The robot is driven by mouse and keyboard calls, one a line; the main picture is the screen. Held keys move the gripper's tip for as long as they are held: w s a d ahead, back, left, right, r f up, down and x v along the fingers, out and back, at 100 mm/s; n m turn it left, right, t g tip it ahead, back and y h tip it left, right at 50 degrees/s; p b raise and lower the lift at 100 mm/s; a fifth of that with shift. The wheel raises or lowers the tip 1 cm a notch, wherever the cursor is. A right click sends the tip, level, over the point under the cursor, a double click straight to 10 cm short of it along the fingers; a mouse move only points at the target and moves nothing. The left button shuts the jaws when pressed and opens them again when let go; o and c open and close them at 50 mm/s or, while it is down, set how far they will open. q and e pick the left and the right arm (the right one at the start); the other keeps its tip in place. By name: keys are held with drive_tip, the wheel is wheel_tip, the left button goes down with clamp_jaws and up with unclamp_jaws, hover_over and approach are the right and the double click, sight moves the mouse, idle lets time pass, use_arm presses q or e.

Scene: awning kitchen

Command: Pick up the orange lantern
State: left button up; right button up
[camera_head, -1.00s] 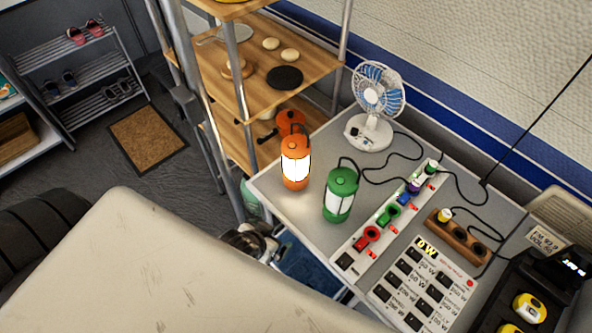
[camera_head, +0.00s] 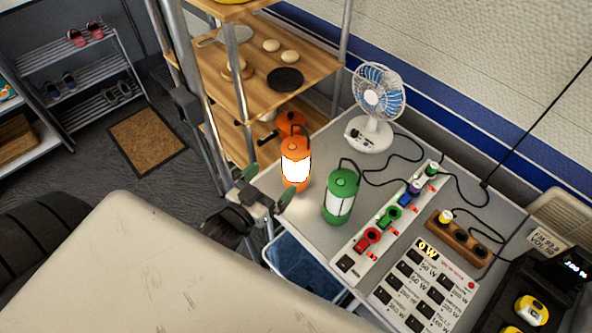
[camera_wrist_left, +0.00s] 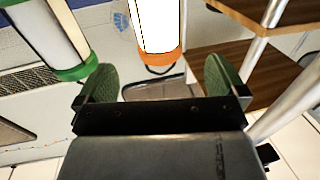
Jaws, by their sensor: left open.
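The orange lantern (camera_head: 296,165) stands upright and lit at the left edge of the grey table (camera_head: 310,222). In the left wrist view, its glowing body and orange base (camera_wrist_left: 156,57) show at top centre, with its top out of frame. My left gripper (camera_head: 266,186) is open and empty, just left of the lantern and low beside it. In the left wrist view, its green fingertips (camera_wrist_left: 160,78) are spread apart, with the lantern ahead between them. The lantern looks apart from both fingers. My right gripper is not in view.
A green lantern (camera_head: 341,197) stands close to the right; it also shows in the left wrist view (camera_wrist_left: 50,38). A white fan (camera_head: 376,105) is behind. A wooden shelf rack (camera_head: 245,75) with metal posts is close on the left. A power strip (camera_head: 388,218) and cords lie right.

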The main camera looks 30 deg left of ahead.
sight(289, 161)
use_arm(q)
drive_tip(key=w, duration=0.4)
drive_tip(key=shift+w+d+p, duration=0.35)
drive_tip(key=shift+w+r, duration=0.15)
drive_tip(key=shift+w, duration=0.15)
drive_tip(key=w+p, duration=0.1)
drive_tip(key=w, duration=0.1)
drive_tip(key=w+d, duration=0.1)
drive_tip(key=w, duration=0.1)
drive_tip(key=shift+w+r+p, duration=0.15)
drive_tip(key=shift+w+p, duration=0.15)
drive_tip(key=shift+p, duration=0.1)
drive_tip(key=shift+s, duration=0.1)
drive_tip(key=shift+c, duration=0.8)
drive_tip(key=shift+r, duration=0.1)
drive_tip(key=c, duration=1.4)
